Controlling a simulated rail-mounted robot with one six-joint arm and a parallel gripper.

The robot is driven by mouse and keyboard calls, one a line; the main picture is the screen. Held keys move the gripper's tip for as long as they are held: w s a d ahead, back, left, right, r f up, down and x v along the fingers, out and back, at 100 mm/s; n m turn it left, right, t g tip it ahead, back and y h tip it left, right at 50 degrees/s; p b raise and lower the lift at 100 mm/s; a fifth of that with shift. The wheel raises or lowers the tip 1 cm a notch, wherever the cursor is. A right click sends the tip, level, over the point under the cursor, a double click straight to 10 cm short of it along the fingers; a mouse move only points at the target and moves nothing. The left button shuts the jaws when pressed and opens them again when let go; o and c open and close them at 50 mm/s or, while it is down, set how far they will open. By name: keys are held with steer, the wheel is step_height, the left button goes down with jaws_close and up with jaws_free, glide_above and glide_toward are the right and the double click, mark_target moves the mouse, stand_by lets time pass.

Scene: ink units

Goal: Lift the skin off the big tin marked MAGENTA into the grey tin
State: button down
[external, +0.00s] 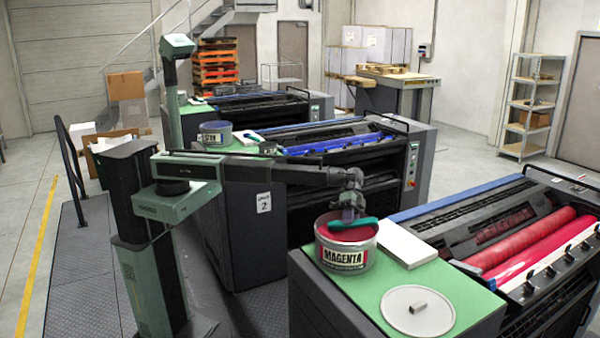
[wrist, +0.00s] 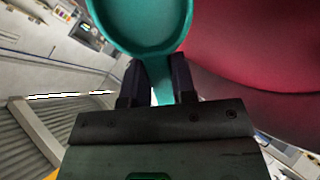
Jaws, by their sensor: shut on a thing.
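The big tin marked MAGENTA (external: 345,258) stands open on the green top of the nearest ink unit, with dark red ink inside. My gripper (external: 350,208) is over this tin, shut on the handle of a teal scoop (external: 353,224). The scoop is at the level of the tin's mouth; I cannot tell if it touches the ink. In the wrist view the scoop's round bowl (wrist: 140,22) lies ahead of my gripper (wrist: 160,86), and red ink (wrist: 260,45) shows to the right. I cannot make out a separate grey tin near it.
A flat round grey lid (external: 405,318) with a small block on it lies at the front of the green top. A white pad (external: 407,243) lies right of the tin. Red rollers (external: 530,240) are further right. Another tin (external: 215,134) stands on the unit behind.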

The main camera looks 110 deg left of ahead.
stand_by(0.3)
step_height(320, 180, up, 10)
steer(key=p, duration=1)
